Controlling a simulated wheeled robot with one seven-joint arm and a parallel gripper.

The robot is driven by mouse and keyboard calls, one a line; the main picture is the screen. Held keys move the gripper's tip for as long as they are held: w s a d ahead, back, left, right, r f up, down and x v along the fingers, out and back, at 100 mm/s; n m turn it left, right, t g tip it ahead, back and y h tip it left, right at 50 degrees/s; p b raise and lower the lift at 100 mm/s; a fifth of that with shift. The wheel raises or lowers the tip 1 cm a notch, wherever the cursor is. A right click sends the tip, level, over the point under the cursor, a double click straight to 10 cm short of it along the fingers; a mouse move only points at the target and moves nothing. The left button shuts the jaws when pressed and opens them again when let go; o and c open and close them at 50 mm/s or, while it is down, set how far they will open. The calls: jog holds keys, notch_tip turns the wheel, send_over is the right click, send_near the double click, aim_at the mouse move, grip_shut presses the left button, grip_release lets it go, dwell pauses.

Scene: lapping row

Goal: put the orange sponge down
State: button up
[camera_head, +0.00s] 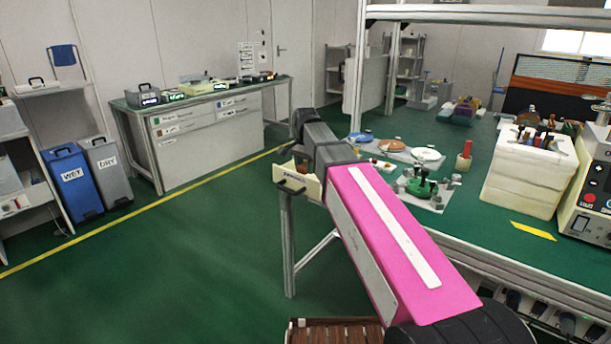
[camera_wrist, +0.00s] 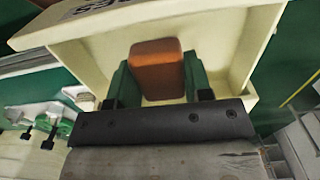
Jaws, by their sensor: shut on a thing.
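The orange sponge (camera_wrist: 157,68) is between the two green fingers of my gripper (camera_wrist: 158,78) in the wrist view. The gripper is shut on it. A cream bin (camera_wrist: 228,40) has its walls around the sponge and fingers. I cannot tell whether the sponge touches the bin floor. In the head view, the same labelled bin (camera_head: 297,186) is at the far end of my pink arm, by the left end of the green bench. My gripper is mostly hidden there by my own wrist.
The green-topped bench (camera_head: 462,222) on the right holds polishing plates, a white block (camera_head: 525,180) and a control unit (camera_head: 590,195). A blue WET bin (camera_head: 75,180) and a grey DRY bin (camera_head: 108,172) stand at left. The green floor (camera_head: 190,260) in between is clear.

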aim_at(305, 164)
jog(key=shift+f, duration=1.7)
jog(key=shift+f, duration=0.15)
jog(key=o, duration=1)
jog(key=shift+c, duration=0.2)
notch_tip(305, 164, up, 12)
jog(key=shift+r, duration=0.15)
